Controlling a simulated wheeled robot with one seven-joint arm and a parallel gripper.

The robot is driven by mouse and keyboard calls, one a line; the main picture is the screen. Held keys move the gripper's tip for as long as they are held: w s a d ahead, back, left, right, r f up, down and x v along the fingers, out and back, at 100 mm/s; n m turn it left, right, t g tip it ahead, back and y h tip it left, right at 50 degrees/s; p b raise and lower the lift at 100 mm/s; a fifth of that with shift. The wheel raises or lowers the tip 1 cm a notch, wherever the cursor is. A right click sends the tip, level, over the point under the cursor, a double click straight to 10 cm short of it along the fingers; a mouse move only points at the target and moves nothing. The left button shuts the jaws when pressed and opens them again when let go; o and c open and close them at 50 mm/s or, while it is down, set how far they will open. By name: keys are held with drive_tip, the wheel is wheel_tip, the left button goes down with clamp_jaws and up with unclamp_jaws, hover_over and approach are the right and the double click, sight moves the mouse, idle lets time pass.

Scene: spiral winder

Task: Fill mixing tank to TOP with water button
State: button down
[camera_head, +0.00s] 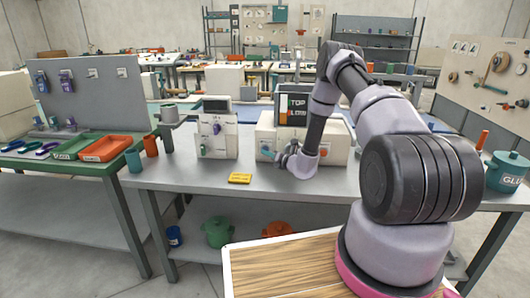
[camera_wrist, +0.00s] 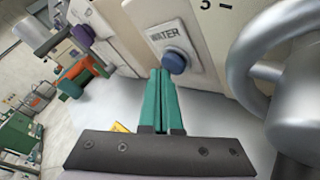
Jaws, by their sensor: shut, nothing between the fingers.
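The white machine (camera_head: 338,142) stands on the grey table, with a dark display (camera_head: 296,104) marked TOP and LOW above it. In the wrist view, a round blue button (camera_wrist: 174,62) sits on a pale panel under the label WATER (camera_wrist: 166,33). My gripper (camera_wrist: 161,74) has its green fingers shut together with nothing between them. Their tips are just in front of the button's lower left side; I cannot tell whether they touch it. In the head view my gripper (camera_head: 280,157) is at the machine's front, and my arm hides part of the machine. The water level inside the tank is not visible.
A grey handwheel (camera_wrist: 256,72) is close on the right in the wrist view. A white device (camera_head: 216,135) stands left of the machine, and a yellow plate (camera_head: 240,178) lies in front. A teal glue pot (camera_head: 506,172) stands at the right.

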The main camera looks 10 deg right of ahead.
drive_tip(key=shift+w+d, duration=0.15)
drive_tip(key=shift+w, duration=0.3)
idle(1.6)
drive_tip(key=shift+s, duration=0.2)
idle(1.7)
drive_tip(key=shift+s+a, duration=0.25)
drive_tip(key=shift+s, duration=0.4)
drive_tip(key=shift+s+a, duration=0.25)
drive_tip(key=shift+s, duration=0.55)
drive_tip(key=shift+s+a, duration=0.3)
drive_tip(key=shift+s, duration=0.5)
drive_tip(key=shift+s+a, duration=0.25)
drive_tip(key=shift+s, duration=0.55)
idle(0.6)
